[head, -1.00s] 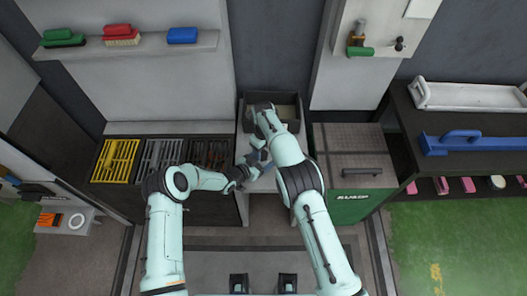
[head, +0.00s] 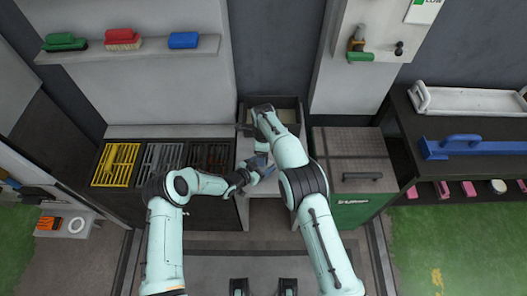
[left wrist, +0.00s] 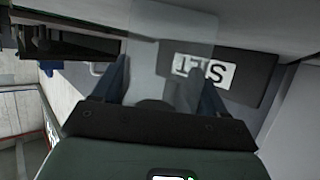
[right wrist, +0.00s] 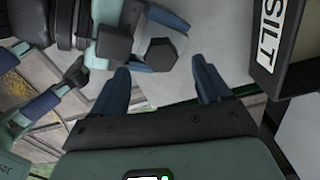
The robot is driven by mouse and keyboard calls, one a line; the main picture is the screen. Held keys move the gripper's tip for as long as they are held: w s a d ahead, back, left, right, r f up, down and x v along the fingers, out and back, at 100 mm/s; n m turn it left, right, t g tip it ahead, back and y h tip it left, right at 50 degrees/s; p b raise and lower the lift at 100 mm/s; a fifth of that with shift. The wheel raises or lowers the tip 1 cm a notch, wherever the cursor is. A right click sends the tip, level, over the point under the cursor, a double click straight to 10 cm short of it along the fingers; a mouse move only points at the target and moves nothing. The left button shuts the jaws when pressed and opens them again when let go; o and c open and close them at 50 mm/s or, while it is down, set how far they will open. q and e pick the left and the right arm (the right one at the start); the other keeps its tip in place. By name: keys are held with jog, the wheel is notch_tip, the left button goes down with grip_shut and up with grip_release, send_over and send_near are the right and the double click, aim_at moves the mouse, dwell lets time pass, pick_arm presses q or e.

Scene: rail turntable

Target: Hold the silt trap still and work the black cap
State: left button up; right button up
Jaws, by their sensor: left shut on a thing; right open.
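The silt trap shows in the left wrist view as a pale, see-through body (left wrist: 172,30) between the fingers of my left gripper (left wrist: 162,92). My left gripper is shut on it above the pale counter, and it also shows in the head view (head: 262,167). The black cap (right wrist: 158,54) is six-sided and faces up in the right wrist view, beside the left gripper's blue fingers. My right gripper (right wrist: 162,74) is open and empty, with the cap just beyond the gap between its fingertips. In the head view my right arm hides most of the right gripper.
A dark bin labelled SILT (right wrist: 262,72) stands close to the right gripper; it also shows in the head view (head: 290,127). Yellow (head: 116,164), grey and brown grates lie left. A green cabinet (head: 350,212) stands right.

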jog(key=n, duration=0.4)
jog(key=shift+n, duration=0.4)
jog(key=n, duration=0.4)
jog(key=shift+w+d, duration=0.1)
jog(key=n, duration=0.4)
jog(key=shift+n, duration=0.4)
jog(key=n, duration=0.3)
jog(key=shift+f, duration=0.15)
jog(key=shift+w+f, duration=0.1)
jog(key=shift+f, duration=1.8)
